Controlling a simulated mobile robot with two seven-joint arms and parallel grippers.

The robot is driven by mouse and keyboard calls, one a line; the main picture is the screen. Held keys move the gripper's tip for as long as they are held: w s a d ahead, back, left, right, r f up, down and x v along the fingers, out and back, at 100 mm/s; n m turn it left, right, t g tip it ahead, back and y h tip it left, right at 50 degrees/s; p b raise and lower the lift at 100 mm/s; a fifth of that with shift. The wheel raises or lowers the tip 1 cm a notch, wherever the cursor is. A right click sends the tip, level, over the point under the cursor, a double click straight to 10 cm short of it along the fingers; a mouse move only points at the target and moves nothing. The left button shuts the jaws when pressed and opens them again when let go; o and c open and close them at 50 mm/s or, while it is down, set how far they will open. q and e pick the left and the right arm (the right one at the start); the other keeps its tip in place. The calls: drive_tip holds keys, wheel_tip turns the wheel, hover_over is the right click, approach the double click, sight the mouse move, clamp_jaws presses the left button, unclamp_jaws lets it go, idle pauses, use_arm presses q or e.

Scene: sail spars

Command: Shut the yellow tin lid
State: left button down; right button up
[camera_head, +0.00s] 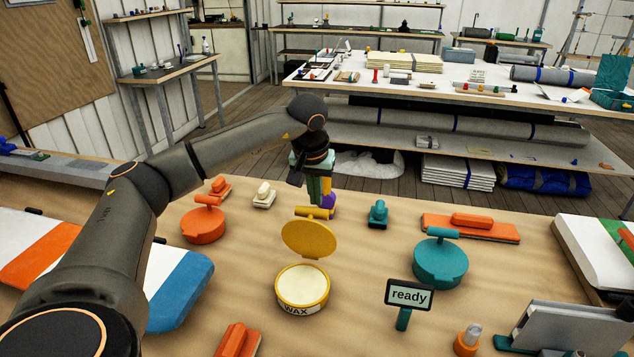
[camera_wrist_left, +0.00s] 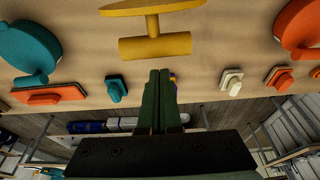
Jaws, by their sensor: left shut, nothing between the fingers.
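The yellow tin (camera_head: 303,306) stands on the table with WAX on its front and pale wax inside. Its yellow lid (camera_head: 308,239) is raised, tilted up at the tin's back edge, with a bar handle (camera_head: 312,212) at its top. The lid (camera_wrist_left: 150,6) and handle (camera_wrist_left: 155,47) also show in the left wrist view. My left gripper (camera_head: 320,194) is shut and empty, just behind the handle; I cannot tell whether they touch. The left wrist view shows its green fingers (camera_wrist_left: 160,76) together, pointing toward the handle. My right gripper is not in view.
An orange tin (camera_head: 203,226) stands left and a teal tin (camera_head: 440,262) right, both closed. A "ready" sign (camera_head: 409,295) stands at the front right. A purple object (camera_head: 328,201) is partly hidden by my gripper. Bare table lies around the yellow tin.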

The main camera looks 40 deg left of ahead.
use_arm(q)
drive_tip(key=shift+s+d, duration=0.4)
drive_tip(key=shift+s, duration=0.3)
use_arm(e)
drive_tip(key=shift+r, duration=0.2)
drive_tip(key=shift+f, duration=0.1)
use_arm(q)
drive_tip(key=shift+s+d+r+t+b, duration=0.1)
drive_tip(key=shift+s+d+t+b, duration=0.05)
drive_tip(key=shift+s+t+b, duration=0.25)
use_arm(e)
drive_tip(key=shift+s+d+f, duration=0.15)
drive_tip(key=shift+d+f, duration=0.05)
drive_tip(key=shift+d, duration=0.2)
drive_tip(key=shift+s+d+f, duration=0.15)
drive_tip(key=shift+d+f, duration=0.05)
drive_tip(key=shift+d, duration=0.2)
